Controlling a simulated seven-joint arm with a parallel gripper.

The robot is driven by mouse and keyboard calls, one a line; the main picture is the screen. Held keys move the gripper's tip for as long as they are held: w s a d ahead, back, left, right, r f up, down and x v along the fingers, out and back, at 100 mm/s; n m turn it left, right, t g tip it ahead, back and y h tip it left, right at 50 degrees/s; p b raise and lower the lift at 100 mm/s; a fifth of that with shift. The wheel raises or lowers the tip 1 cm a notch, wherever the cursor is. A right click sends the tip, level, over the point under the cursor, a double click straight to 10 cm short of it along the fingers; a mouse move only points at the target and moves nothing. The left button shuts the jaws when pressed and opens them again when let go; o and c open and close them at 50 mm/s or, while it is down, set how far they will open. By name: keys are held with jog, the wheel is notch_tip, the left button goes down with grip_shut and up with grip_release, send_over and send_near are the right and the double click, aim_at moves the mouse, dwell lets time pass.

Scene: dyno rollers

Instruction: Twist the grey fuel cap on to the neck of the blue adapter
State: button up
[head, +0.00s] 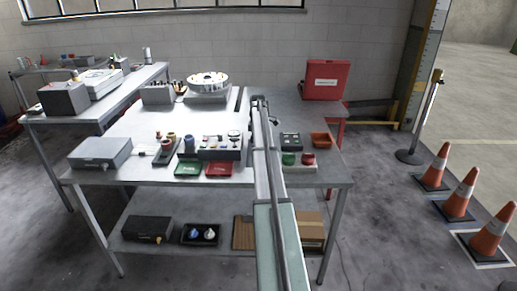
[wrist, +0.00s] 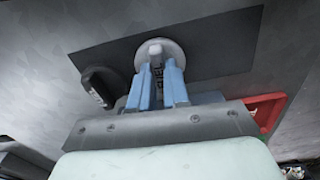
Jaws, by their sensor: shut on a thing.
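My gripper (wrist: 159,72) has blue fingers and is shut on a round pale grey piece with a raised knob, which looks like the grey fuel cap (wrist: 174,48). In the wrist view the cap lies at the fingertips, over a dark flat patch. In the head view my gripper (head: 258,100) is at the far end of my arm, over the right part of the table, too small to show its grip. A small blue piece (head: 190,142) stands left of the grey block; I cannot tell if it is the blue adapter. No adapter neck shows clearly under the cap.
The metal table (head: 130,118) holds a green tray (head: 187,169), a red tray (head: 219,169), a grey case (head: 100,152) and a silver roller-like drum (head: 207,80). A red box (head: 325,80) stands at the back right. In the wrist view a black object (wrist: 100,86) is left of the fingers.

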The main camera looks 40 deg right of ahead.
grip_shut()
jog(key=shift+r, duration=0.1)
jog(key=w+a+r+n, duration=0.3)
jog(key=w+a+r, duration=0.4)
jog(key=w+a, duration=0.4)
jog(key=w+a+r+n, duration=0.3)
jog(key=w+a+r, duration=0.4)
jog(key=w+a, duration=0.5)
jog(key=shift+w+a, duration=0.15)
jog(key=shift+w, duration=0.1)
jog(key=shift+f, duration=2.75)
jog(key=shift+f, duration=0.85)
